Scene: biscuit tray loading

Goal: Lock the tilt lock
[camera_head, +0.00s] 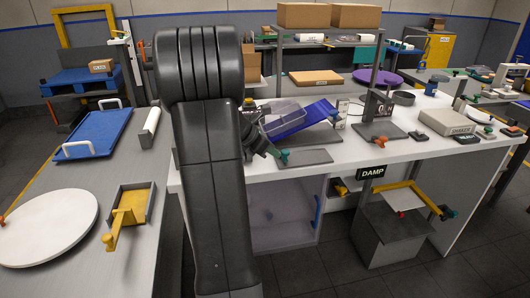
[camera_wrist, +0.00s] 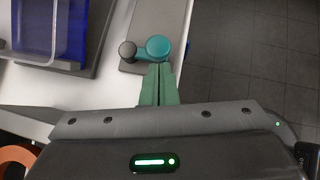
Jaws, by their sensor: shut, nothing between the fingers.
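A teal round knob (camera_wrist: 158,47) sits on a short teal arm beside a smaller dark knob (camera_wrist: 127,50), on a grey plate (camera_wrist: 150,15) at the bench edge. I take this to be the tilt lock; the teal knob (camera_head: 284,155) also shows in the head view, below the tilted blue tray (camera_head: 290,127). My gripper (camera_wrist: 160,66) is shut and empty, its green fingertips at the near edge of the teal knob. I cannot tell whether they touch it. In the head view my gripper (camera_head: 273,151) is partly hidden by my arm.
A clear bin (camera_wrist: 30,25) and the blue tray lie left of the knob in the wrist view. A stand with a dark upright (camera_head: 378,128) is to the right on the white bench (camera_head: 345,160). The dark floor (camera_wrist: 265,80) is open beyond the bench edge.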

